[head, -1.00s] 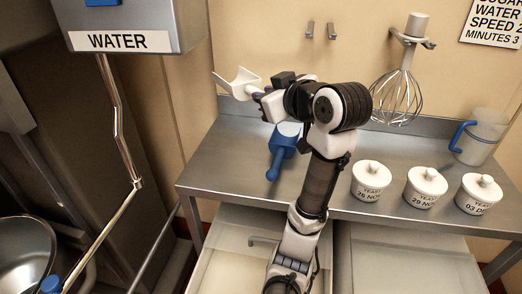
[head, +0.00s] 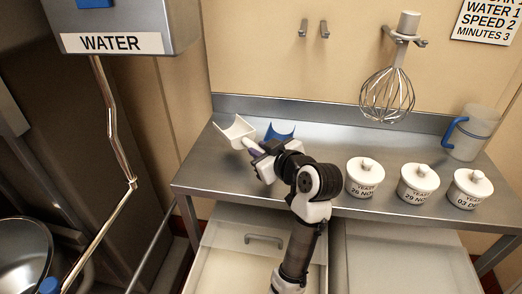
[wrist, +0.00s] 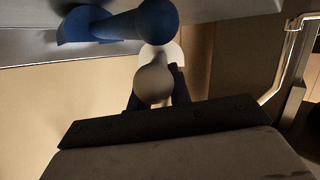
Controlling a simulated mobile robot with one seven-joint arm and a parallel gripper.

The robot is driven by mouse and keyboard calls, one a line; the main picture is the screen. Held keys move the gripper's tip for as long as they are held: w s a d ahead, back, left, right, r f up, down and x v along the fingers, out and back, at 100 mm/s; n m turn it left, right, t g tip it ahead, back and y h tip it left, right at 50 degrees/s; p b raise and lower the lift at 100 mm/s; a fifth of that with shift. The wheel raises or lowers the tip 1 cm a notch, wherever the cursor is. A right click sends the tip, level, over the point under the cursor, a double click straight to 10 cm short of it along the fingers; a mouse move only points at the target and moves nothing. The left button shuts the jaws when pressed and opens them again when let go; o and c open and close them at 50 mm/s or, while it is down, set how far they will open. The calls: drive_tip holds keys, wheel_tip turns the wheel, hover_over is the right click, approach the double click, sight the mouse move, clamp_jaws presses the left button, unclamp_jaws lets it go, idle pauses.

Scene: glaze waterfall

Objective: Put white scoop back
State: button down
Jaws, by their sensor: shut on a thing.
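The white scoop (head: 237,130) is over the left end of the steel table, its open bowl pointing to the back left. I cannot tell whether it touches the tabletop. My gripper (head: 256,153) is shut on its handle; in the wrist view the handle's rounded end (wrist: 153,84) sits between my two fingers (wrist: 156,94). The blue scoop (head: 279,133) lies just right of the white one, partly hidden by my arm. Its blue handle (wrist: 140,19) shows close by in the wrist view.
The steel table (head: 330,140) is clear behind my arm. Several lidded white jars (head: 418,183) stand to the right, and a jug (head: 472,135) beyond. A whisk (head: 388,92) hangs on the wall; a pair of empty hooks (head: 313,29) is left of it. An open drawer (head: 225,262) is below.

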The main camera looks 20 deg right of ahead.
drive_tip(key=shift+f, duration=0.25)
drive_tip(key=shift+f+b, duration=0.35)
drive_tip(key=shift+f, duration=0.05)
drive_tip(key=c, duration=1.3)
unclamp_jaws()
drive_tip(key=shift+r, duration=0.15)
drive_tip(key=shift+r+p, duration=0.3)
drive_tip(key=shift+p, duration=0.05)
drive_tip(key=p+v, duration=0.4)
drive_tip(key=v, duration=0.8)
